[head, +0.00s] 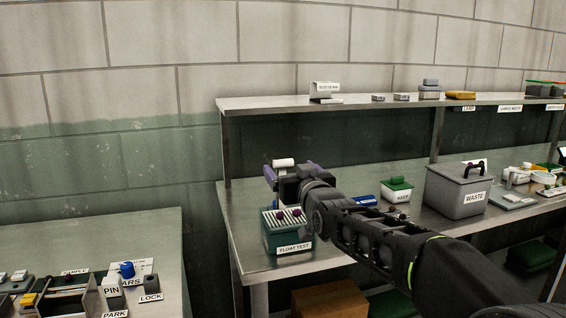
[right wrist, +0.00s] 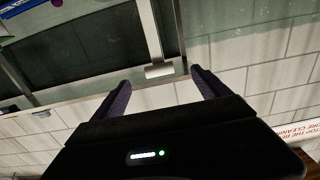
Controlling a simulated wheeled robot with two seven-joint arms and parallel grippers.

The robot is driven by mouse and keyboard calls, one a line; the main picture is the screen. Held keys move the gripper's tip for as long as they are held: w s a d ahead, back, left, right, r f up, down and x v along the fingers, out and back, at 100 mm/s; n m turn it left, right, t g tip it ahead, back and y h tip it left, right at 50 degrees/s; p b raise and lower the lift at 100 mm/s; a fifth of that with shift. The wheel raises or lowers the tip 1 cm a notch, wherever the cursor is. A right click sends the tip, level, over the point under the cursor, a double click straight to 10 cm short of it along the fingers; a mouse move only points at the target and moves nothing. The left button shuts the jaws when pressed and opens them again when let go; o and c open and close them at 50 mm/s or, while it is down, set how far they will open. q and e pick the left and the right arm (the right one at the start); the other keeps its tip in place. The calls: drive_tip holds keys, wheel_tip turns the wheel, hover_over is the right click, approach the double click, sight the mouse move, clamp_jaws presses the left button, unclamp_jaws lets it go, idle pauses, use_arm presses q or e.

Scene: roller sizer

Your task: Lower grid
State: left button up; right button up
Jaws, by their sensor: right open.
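A dark green box labelled FLOAT TEST (head: 290,240) stands at the near left end of the long bench. A white slatted grid (head: 270,222) shows at its top, with dark purple round pieces on it. My right gripper (head: 275,172) is above and behind the box, with its purple fingers apart. A white cylinder-like piece (head: 284,162) shows at the fingers. In the right wrist view a pale block (right wrist: 158,70) appears between the open fingertips; I cannot tell whether they touch it. My right forearm crosses in front of the bench. My left gripper is not in view.
A grey WASTE bin (head: 455,195) and a green-lidded KEEP box (head: 397,190) stand right of the box. A raised shelf (head: 350,103) runs behind. A second table (head: 120,235) with labelled small items is at the left, across a gap.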

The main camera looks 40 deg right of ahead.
sight(284, 164)
drive_tip(key=p+x, duration=0.1)
drive_tip(key=x, duration=0.5)
drive_tip(key=shift+c, duration=0.3)
clamp_jaws()
idle(0.6)
